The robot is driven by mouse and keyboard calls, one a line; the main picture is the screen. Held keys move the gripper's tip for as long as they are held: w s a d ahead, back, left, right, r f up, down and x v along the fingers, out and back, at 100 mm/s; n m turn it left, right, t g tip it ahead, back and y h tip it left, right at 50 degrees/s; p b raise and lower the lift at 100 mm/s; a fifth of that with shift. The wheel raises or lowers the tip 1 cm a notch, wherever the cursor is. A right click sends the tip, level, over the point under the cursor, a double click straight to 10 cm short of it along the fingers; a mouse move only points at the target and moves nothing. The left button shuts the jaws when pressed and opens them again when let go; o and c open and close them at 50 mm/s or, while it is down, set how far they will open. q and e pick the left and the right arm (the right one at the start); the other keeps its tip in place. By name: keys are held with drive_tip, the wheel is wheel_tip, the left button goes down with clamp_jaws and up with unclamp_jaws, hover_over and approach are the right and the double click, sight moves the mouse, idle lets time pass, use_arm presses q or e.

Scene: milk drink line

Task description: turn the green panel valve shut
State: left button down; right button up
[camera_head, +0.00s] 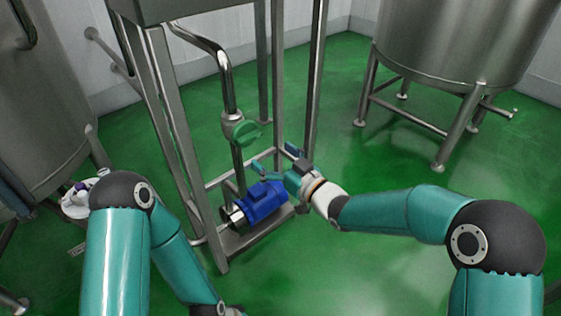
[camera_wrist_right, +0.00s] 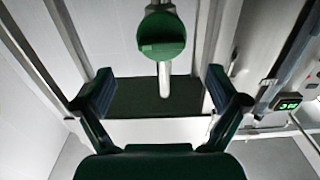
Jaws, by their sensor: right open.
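The green panel valve (camera_head: 243,132) is a round green handle on a steel pipe inside the metal frame. It also shows at the top middle of the right wrist view (camera_wrist_right: 162,35), with a flat bar across its face. My right gripper (camera_head: 277,160) is open and empty, just below and right of the valve in the head view. In the right wrist view its two fingers (camera_wrist_right: 155,92) are spread wide, and the valve appears beyond and above them, apart from both. My left arm reaches down at the lower left; its gripper fingers are out of the picture.
A blue pump motor (camera_head: 262,202) sits low in the steel frame (camera_head: 178,130), under my right gripper. Frame posts stand on both sides of the valve. A steel tank (camera_head: 450,50) on legs stands at the back right. The green floor between is clear.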

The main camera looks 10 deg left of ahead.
drive_tip(key=shift+v, duration=1.35)
drive_tip(key=s+d+f+m+g+h, duration=0.15)
drive_tip(key=d+f+m+h, duration=0.25)
drive_tip(key=d+f, duration=0.6)
drive_tip(key=s+d+f+m+h, duration=0.2)
drive_tip(key=d+f+m+h, duration=0.15)
drive_tip(key=d+f, duration=0.6)
drive_tip(key=s+d+f+m+g+h, duration=0.2)
drive_tip(key=s+f+m+g, duration=0.2)
drive_tip(key=s+f, duration=0.9)
drive_tip(key=s+d+f+g, duration=0.15)
drive_tip(key=s+g, duration=0.35)
drive_tip(key=s, duration=0.9)
wheel_tip(320, 180, up, 25)
drive_tip(key=w+p, duration=0.1)
drive_tip(key=p, duration=2.4)
drive_tip(key=shift+a+m+h+p, duration=0.2)
drive_tip(key=shift+m+h+p, duration=0.15)
